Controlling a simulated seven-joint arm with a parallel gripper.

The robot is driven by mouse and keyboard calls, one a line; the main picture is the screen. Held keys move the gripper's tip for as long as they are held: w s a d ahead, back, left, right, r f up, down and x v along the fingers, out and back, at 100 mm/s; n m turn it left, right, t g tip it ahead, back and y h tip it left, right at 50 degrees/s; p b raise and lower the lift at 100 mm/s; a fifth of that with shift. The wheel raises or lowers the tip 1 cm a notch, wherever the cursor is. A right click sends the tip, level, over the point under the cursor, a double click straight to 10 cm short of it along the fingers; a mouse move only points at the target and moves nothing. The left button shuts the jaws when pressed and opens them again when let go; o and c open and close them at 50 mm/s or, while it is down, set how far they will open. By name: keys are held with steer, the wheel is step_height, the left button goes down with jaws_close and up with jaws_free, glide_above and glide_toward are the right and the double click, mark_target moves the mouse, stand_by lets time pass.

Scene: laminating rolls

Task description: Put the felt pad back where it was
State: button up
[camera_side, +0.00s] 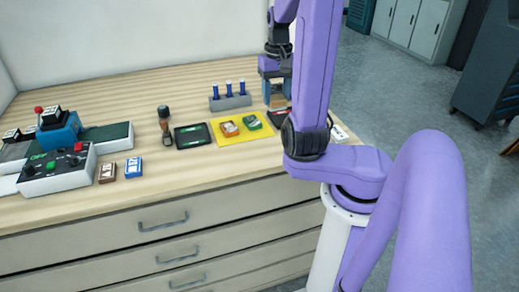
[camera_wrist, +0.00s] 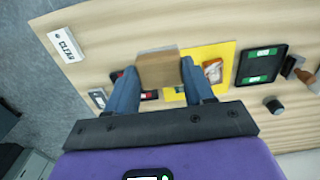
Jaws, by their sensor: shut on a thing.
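My gripper (camera_wrist: 160,80) is shut on a tan block (camera_wrist: 158,66), held between its two blue fingers. The block has the look of a felt pad, though no label on it shows. In the side view the block (camera_side: 275,93) is at the gripper (camera_side: 273,85), partly behind my arm, above the right part of the bench. A dark tray with red in it (camera_wrist: 148,95) lies below the block in the wrist view, mostly hidden by the block and fingers. I cannot tell how high the block is above it.
A yellow mat (camera_side: 231,140) bears an orange item (camera_side: 229,128) and a green item (camera_side: 251,122). Left of it are a black tray (camera_side: 192,135) and a wooden-handled stamp (camera_side: 164,125). A rack with blue pens (camera_side: 229,102) stands behind. A "CLEAR" card (camera_wrist: 67,46) lies near the bench edge.

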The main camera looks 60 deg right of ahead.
steer(key=s+a, duration=0.8)
steer(key=s, duration=0.1)
steer(key=w+d+f, duration=0.1)
steer(key=w+f, duration=0.2)
steer(key=w, duration=0.1)
steer(key=w+d+f, duration=0.1)
steer(key=w+f, duration=0.2)
steer(key=w+d+f, duration=0.2)
steer(key=w+f, duration=0.1)
steer(key=w, duration=0.1)
steer(key=shift+w+f, duration=0.3)
steer(key=shift+f, duration=0.05)
steer(key=shift+w+f, duration=0.2)
steer(key=shift+f, duration=0.1)
steer(key=shift+w+d+f, duration=0.1)
steer(key=shift+f, duration=1.55)
steer(key=shift+f, duration=0.15)
steer(key=o, duration=0.9)
steer(key=shift+o, duration=0.2)
